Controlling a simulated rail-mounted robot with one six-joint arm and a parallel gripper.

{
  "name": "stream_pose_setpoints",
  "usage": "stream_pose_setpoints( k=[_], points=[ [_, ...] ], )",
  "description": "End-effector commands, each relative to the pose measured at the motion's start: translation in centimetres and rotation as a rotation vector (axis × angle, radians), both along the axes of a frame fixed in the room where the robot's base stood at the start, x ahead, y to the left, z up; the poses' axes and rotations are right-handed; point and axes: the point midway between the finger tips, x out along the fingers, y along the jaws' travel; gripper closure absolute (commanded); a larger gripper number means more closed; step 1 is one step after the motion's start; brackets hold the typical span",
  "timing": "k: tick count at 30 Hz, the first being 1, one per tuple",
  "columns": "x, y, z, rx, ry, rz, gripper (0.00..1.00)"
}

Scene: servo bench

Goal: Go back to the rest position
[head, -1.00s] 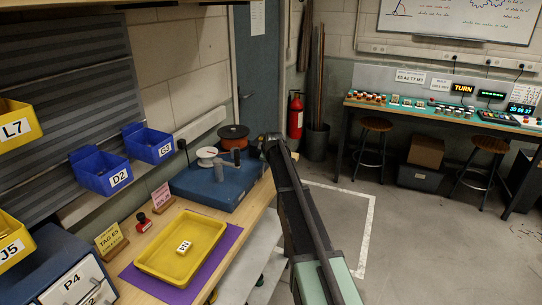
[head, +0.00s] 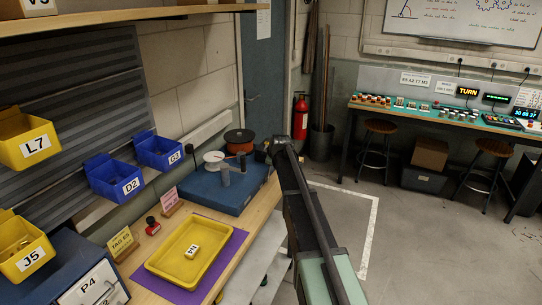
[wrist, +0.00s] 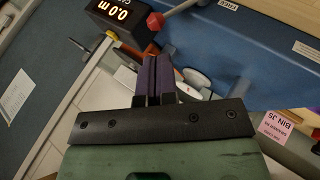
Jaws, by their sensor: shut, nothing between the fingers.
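My gripper shows in the wrist view with its two dark fingers (wrist: 153,76) together and nothing between them. It points toward the blue surface (wrist: 235,55) on the bench. In the head view my arm reaches forward at the right edge of the bench, and I cannot make out the fingertips there. A yellow tray (head: 164,258) lies on a purple mat (head: 232,247) with a small white labelled block (head: 192,251) in it, apart from my arm.
Blue bins (head: 116,181) and yellow bins (head: 28,143) line the left wall. A digital display (wrist: 124,14) and red-knobbed lever (wrist: 155,21) are close to my gripper.

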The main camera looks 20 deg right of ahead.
Motion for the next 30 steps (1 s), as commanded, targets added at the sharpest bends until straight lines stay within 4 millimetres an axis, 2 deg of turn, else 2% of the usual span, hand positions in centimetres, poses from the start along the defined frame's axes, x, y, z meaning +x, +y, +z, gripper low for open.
stream_pose_setpoints(
  k=[1, 3, 7, 17, 20, 21, 23, 24, 26, 27, 29, 30],
  points=[
    [-1.4, 0.2, 2.6, 0.000, 0.000, 0.000, 1.00],
    [-2.7, 0.4, 4.2, 0.001, 0.000, -0.001, 1.00],
    [-4.4, 0.6, 5.9, 0.000, 0.000, 0.000, 1.00],
    [-4.9, 0.6, 5.9, 0.003, 0.000, -0.003, 1.00],
    [-5.4, 0.7, 5.5, 0.081, 0.021, -0.076, 1.00],
    [-6.4, 1.0, 5.0, 0.151, 0.056, -0.144, 1.00],
    [-10.7, 2.2, 3.8, 0.280, 0.143, -0.294, 1.00],
    [-14.2, 3.7, 2.9, 0.358, 0.212, -0.398, 1.00],
    [-19.5, 6.6, 1.7, 0.446, 0.310, -0.544, 1.00],
    [-23.1, 8.6, 1.0, 0.489, 0.373, -0.637, 1.00],
    [-28.3, 11.5, 0.2, 0.525, 0.458, -0.764, 1.00],
    [-31.6, 13.3, -0.3, 0.535, 0.507, -0.833, 1.00]
  ],
)
